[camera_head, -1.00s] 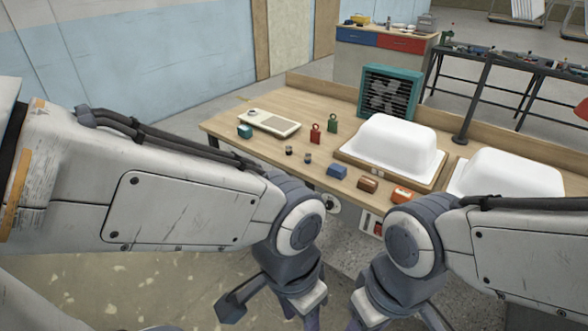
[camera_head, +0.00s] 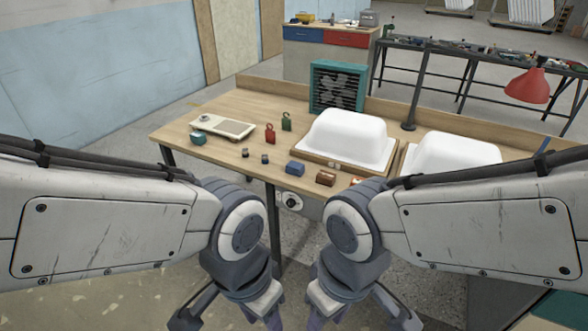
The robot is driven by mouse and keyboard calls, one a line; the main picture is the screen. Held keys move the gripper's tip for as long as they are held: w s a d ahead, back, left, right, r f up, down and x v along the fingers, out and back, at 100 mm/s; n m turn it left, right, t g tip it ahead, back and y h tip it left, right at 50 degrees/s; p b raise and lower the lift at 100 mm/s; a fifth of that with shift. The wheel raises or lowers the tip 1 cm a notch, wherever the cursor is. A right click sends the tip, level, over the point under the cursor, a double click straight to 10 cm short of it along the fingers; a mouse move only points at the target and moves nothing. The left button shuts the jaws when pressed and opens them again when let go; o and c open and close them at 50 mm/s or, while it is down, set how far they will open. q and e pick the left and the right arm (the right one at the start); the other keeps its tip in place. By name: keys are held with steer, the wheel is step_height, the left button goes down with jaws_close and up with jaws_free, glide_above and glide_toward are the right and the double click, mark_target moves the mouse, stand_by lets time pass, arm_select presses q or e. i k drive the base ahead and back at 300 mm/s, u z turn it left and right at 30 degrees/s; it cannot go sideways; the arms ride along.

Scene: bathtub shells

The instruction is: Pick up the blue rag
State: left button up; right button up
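A small blue block-like item (camera_head: 295,168), the only thing here that matches the blue rag, lies near the front edge of the wooden workbench (camera_head: 222,112). Whether it is folded cloth is too small to tell. My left gripper (camera_head: 230,318) and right gripper (camera_head: 358,316) hang low in front of the bench, well short of the blue item. Their fingers are spread apart, with the tips cut off by the bottom edge. I see nothing held between them.
A brown block (camera_head: 326,178) lies right of the blue item, with an orange one partly hidden by my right arm. Two dark small pieces (camera_head: 256,157), red and green tags and white tub shells (camera_head: 345,138) share the bench. A red lamp (camera_head: 527,86) stands at right.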

mark_target(296, 168)
steer(key=z, duration=0.5)
steer(key=k, duration=0.6)
steer(key=z, duration=0.6)
steer(key=i, duration=1.1)
steer(key=u, duration=0.95)
steer(key=i, duration=0.85)
steer(key=u, duration=1.3)
steer(key=i, duration=0.25)
steer(key=u, duration=0.2)
